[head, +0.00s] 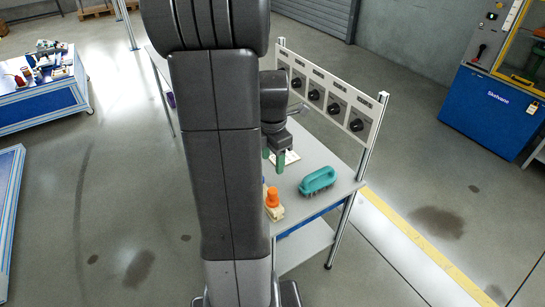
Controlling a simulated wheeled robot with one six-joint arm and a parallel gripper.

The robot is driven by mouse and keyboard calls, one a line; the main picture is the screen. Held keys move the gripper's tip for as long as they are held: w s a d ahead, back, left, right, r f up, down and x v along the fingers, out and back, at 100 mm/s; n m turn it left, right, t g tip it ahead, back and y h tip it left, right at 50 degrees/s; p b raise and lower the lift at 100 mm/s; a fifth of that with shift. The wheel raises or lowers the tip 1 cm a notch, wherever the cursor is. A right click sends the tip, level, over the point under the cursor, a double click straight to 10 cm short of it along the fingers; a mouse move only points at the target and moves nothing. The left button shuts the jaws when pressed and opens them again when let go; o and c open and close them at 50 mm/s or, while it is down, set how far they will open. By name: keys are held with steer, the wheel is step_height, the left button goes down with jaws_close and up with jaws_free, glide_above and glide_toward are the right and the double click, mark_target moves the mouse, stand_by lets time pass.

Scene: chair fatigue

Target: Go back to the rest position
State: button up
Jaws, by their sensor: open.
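My gripper (273,160) shows in the head view just right of my dark arm column, above the grey table. Two green fingertips are visible, apart from each other, with nothing seen between them. A white card or paper (291,157) lies on the table behind the fingertips. A teal brush (318,181) with dark bristles lies on the table to the right of the gripper. An orange-topped item with a pale base (272,204) stands nearer the front edge, partly hidden by my arm.
A panel with several black knobs (333,108) stands along the table's back edge. The grey table (322,156) has a lower shelf (305,245). A blue machine (490,117) is at the right. A blue workbench (45,105) with tools is at the left. Open floor lies between.

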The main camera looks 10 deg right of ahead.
mark_target(273, 190)
steer(key=shift+f, duration=0.1)
stand_by(0.3)
step_height(273, 190, down, 14)
steer(key=shift+r+b, duration=0.25)
steer(key=shift+b, duration=0.05)
steer(key=shift+r+p, duration=0.3)
stand_by(0.3)
